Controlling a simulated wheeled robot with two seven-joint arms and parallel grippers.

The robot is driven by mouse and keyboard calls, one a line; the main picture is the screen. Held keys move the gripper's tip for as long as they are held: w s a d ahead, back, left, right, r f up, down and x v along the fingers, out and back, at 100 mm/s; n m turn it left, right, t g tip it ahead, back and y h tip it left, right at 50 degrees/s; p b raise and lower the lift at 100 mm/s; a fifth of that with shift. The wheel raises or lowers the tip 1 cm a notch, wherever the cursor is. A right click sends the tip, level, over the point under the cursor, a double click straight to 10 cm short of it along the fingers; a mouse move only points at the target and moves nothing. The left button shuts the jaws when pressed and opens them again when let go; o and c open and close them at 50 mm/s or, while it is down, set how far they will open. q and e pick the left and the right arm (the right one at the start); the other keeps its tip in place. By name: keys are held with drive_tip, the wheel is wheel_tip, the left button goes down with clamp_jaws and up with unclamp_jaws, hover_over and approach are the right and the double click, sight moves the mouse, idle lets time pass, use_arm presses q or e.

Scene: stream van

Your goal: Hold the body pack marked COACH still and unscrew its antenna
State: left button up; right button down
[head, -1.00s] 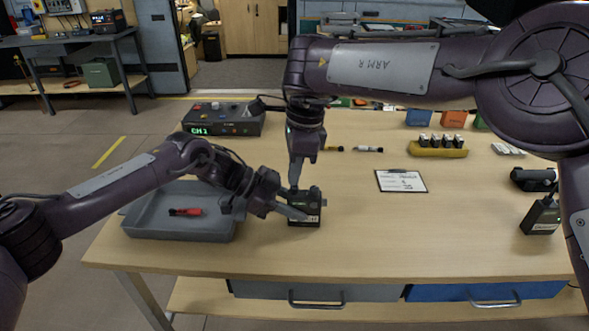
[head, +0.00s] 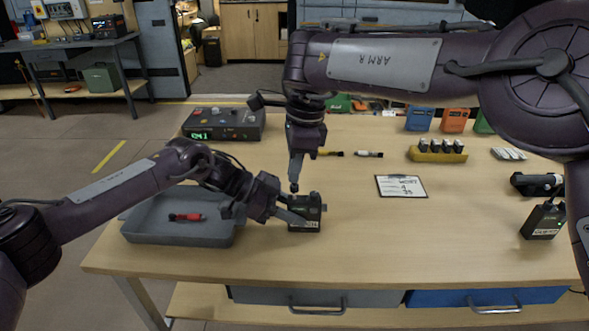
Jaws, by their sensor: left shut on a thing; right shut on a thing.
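A dark body pack (head: 309,214) stands upright on the table near its front edge, with a white label too small to read. My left gripper (head: 291,214) is shut on the body pack from its left side. My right gripper (head: 294,186) points down from above and is shut at the pack's top left, where the antenna is. The antenna is mostly hidden by the fingers, so I cannot tell whether it is still threaded in.
A grey tray (head: 150,232) with a red-handled tool (head: 185,217) lies left. A second body pack (head: 543,221) stands far right. A clipboard (head: 401,187), a yellow battery holder (head: 424,155) and a control box (head: 236,123) lie behind.

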drive_tip(key=shift+r, duration=0.15)
drive_tip(key=shift+r, duration=1.4)
use_arm(q)
drive_tip(key=o, duration=1.1)
